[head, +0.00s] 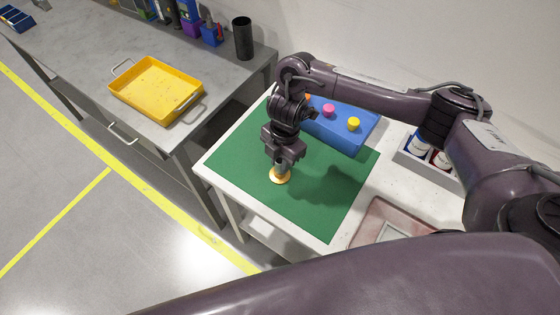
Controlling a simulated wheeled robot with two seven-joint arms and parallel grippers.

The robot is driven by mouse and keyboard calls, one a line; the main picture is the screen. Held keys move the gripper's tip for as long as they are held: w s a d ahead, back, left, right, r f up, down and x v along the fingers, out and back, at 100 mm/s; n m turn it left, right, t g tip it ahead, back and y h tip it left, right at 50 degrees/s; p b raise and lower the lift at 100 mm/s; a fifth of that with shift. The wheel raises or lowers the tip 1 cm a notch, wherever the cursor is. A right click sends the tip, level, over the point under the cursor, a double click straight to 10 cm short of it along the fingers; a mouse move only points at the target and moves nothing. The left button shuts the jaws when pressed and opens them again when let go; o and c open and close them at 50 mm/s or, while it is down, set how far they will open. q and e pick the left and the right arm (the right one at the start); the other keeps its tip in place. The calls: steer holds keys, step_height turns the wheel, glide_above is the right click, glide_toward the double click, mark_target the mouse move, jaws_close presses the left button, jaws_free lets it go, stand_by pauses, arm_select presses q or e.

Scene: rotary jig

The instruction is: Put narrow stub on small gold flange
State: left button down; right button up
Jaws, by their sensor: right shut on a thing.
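The small gold flange (279,178) is a round gold disc on the green mat (235,152), near the mat's middle. My right gripper (283,165) points down right over it. It is shut on a small greyish piece, apparently the narrow stub, which is mostly hidden by the fingers. The piece's lower end is at or just above the flange; I cannot tell whether they touch. My left gripper is not in view.
A blue block (340,135) with a pink knob (329,110) and a yellow knob (353,124) stands behind the gripper. A grey bin with bottles (420,143) and a pinkish tray (375,222) are at right. A yellow tray (155,88) lies on the grey bench. The mat's front is clear.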

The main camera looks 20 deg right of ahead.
steer(key=shift+f, duration=0.15)
steer(key=o, duration=1)
steer(key=shift+r, duration=0.25)
steer(key=shift+w+d+r+p, duration=0.1)
steer(key=shift+d+r+p, duration=0.1)
steer(key=shift+r, duration=1.75)
steer(key=shift+w+d+r+p, duration=0.1)
steer(key=shift+d+r+p, duration=0.15)
steer(key=shift+r, duration=1.65)
steer(key=shift+w+d+r+p, duration=0.1)
steer(key=shift+d+r+p, duration=0.1)
steer(key=shift+r, duration=1.75)
